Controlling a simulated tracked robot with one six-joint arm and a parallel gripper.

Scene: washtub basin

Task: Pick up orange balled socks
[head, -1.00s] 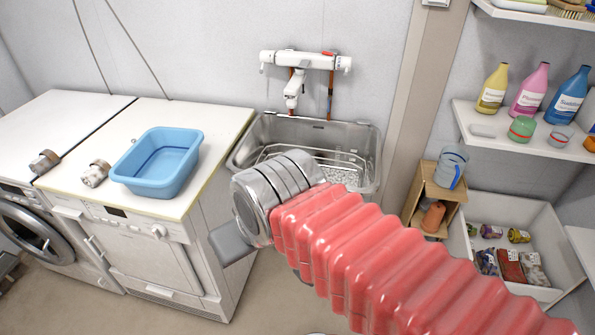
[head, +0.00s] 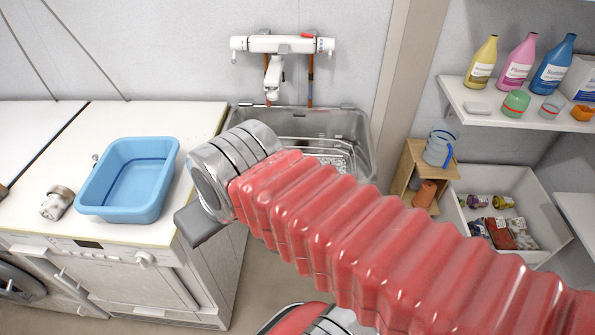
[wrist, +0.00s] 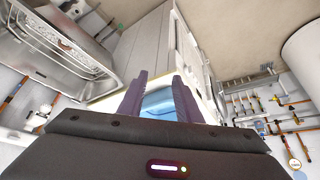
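My gripper (wrist: 158,90) shows in the wrist view with its two dark fingers apart and nothing seen between them. Beyond the fingers is part of the blue basin. I cannot make out orange balled socks for certain. A small orange-red patch (wrist: 65,44) shows inside the metal sink in the wrist view, too small to identify. In the head view my arm covers the front part of the sink (head: 350,125), so much of its inside is hidden. My gripper's fingers cannot be made out in the head view.
A blue basin (head: 128,180) and a greyish rolled bundle (head: 57,203) are on the white machine tops at left. A white tap (head: 275,66) hangs above the sink. At right are a wooden stand (head: 408,170), a white bin (head: 545,205) of small items, and a bottle shelf (head: 500,112).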

